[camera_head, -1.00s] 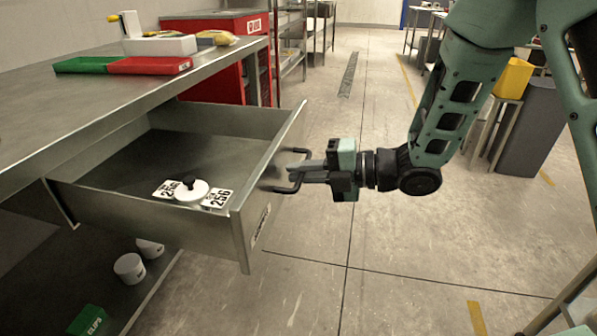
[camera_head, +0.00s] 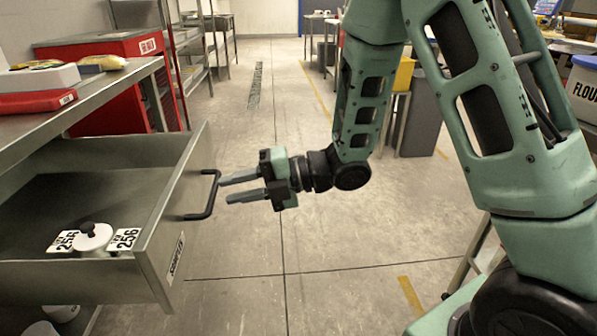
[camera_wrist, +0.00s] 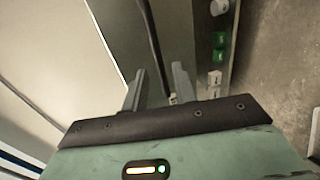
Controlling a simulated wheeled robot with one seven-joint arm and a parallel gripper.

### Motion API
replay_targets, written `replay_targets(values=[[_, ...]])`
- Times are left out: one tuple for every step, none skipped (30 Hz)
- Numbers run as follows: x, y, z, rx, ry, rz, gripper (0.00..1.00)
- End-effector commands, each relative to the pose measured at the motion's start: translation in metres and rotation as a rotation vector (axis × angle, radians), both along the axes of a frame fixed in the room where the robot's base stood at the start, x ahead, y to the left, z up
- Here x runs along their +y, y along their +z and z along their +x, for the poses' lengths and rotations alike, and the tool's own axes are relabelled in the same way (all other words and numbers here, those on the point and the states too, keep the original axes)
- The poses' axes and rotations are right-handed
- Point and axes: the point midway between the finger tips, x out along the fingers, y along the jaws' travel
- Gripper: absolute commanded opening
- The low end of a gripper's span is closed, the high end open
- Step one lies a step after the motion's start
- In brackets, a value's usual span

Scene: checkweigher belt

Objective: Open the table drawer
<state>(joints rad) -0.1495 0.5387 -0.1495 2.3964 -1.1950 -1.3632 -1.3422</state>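The table drawer (camera_head: 150,225) is pulled well out from under the metal table (camera_head: 95,97) on the left. Its dark handle (camera_head: 212,195) is on the front panel. My gripper (camera_head: 222,189) is open, its two fingers apart and pointing left at the handle, with a small gap between fingertips and handle. In the wrist view the fingers (camera_wrist: 155,88) are also apart, and the dark bar of the handle (camera_wrist: 152,45) shows beyond them. Inside the drawer lie a white round object with a black knob (camera_head: 93,236) and two cards marked 256 (camera_head: 126,239).
A red cabinet (camera_head: 105,85) and metal shelving stand behind the table. A red tray (camera_head: 35,102) lies on the tabletop. A grey bin (camera_head: 425,120) stands to the right at the back. The floor between is clear.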

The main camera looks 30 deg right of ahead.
Motion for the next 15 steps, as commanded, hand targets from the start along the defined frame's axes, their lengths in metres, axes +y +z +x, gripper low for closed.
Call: replay_targets(values=[[-0.013, 0.004, -0.004, 0.002, -0.006, 0.000, 0.28], [-0.019, 0.005, -0.007, 0.002, -0.006, 0.000, 0.28], [-0.028, 0.008, -0.010, 0.000, -0.006, 0.000, 0.28], [-0.035, 0.009, -0.013, 0.001, -0.007, -0.001, 0.28], [-0.041, 0.010, -0.016, 0.001, -0.006, -0.001, 0.28], [-0.049, 0.012, -0.019, 0.000, -0.006, -0.001, 0.28], [-0.056, 0.013, -0.022, 0.000, -0.007, 0.000, 0.28], [-0.062, 0.015, -0.024, 0.001, -0.007, -0.001, 0.28], [-0.070, 0.016, -0.028, 0.001, -0.006, -0.001, 0.28], [-0.076, 0.017, -0.030, 0.002, -0.006, 0.000, 0.28], [-0.081, 0.018, -0.033, 0.001, -0.005, -0.001, 0.28], [-0.087, 0.019, -0.036, 0.001, -0.005, -0.001, 0.28], [-0.092, 0.020, -0.037, 0.001, -0.005, -0.001, 0.28], [-0.096, 0.021, -0.039, 0.002, -0.005, -0.001, 0.28], [-0.101, 0.022, -0.041, 0.001, -0.004, -0.001, 0.28]])
